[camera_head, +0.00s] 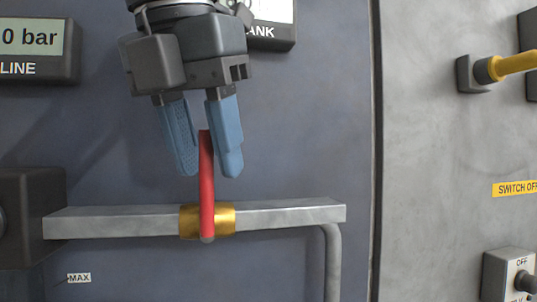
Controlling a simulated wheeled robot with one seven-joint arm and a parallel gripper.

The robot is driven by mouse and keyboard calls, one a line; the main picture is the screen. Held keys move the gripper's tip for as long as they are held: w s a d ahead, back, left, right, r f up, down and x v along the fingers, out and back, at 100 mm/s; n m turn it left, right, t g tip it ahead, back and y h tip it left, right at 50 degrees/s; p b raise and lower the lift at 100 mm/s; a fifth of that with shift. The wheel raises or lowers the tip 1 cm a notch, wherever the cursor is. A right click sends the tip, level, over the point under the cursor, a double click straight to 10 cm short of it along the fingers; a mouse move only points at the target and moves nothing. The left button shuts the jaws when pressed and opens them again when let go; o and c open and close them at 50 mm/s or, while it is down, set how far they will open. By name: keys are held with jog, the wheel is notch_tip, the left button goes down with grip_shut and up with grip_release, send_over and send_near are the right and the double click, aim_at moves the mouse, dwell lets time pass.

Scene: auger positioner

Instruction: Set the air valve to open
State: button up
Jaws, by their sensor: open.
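The air valve is a red lever (207,185) on a brass-coloured body (225,220) set on a grey horizontal pipe (290,214). The lever stands upright, across the pipe, with its lower end over the brass body. My gripper (209,172) is above the pipe, pointing down, with its two blue fingers apart. The lever's upper end shows between the fingers, close to the right one. I cannot tell whether either finger touches it, or how they line up in depth.
A gauge reading "0 bar" and "LINE" (35,50) is at the upper left. A dark box (30,215) meets the pipe's left end. A thinner pipe (332,265) drops at the right. Further right are a yellow handle (510,65) and an OFF switch box (510,275).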

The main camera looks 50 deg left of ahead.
jog(key=shift+x, duration=1.1)
grip_shut()
